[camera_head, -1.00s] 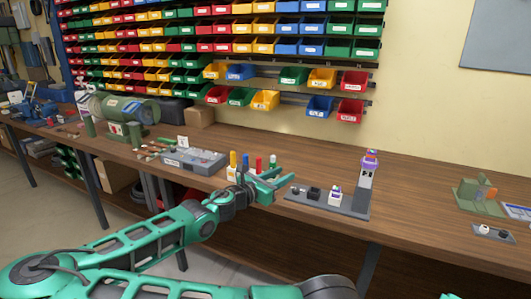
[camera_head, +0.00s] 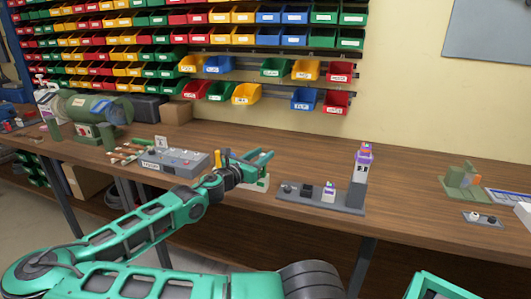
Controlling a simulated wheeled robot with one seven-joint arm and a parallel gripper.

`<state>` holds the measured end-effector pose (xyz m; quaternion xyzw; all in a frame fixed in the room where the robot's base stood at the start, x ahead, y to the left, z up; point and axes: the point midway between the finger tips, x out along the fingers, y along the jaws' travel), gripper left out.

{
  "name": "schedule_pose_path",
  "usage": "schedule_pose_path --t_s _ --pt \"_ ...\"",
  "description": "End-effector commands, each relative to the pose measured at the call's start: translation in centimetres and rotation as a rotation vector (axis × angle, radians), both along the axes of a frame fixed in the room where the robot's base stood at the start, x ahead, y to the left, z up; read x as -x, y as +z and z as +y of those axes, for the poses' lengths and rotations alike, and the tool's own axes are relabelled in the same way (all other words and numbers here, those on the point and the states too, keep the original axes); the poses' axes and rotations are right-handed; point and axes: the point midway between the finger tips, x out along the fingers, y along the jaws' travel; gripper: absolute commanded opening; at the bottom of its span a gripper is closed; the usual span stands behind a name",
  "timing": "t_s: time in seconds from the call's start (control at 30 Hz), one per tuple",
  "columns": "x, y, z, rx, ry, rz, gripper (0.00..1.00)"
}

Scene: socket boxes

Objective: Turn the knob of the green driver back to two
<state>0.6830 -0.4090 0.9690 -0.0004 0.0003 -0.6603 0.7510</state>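My gripper (camera_head: 264,164) is above the workbench, in front of the small driver rack (camera_head: 262,184). Its two green fingers look spread apart, with nothing clearly held between them. It covers most of the rack. A yellow handle (camera_head: 217,159) stands upright just left of the gripper, with part of a blue handle (camera_head: 228,158) beside it. I cannot make out the green driver or its knob; that area is behind the gripper. Whether the fingers touch any driver is too small to tell.
A grey control box (camera_head: 174,161) lies left of the gripper. A dark base (camera_head: 325,200) with small blocks and a tall grey tower (camera_head: 359,181) stands to the right. A green fixture (camera_head: 462,183) is farther right. Bare bench (camera_head: 410,190) lies between the tower and fixture.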

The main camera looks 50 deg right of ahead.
Motion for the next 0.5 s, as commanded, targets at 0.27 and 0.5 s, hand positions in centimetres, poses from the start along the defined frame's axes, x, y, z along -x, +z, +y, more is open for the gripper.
schedule_pose_path --t_s 0.27,0.5 --pt "-0.4 0.0 -3.3 0.001 0.000 0.000 0.35" --pt "-0.5 0.0 -4.0 0.000 0.000 0.000 0.35"
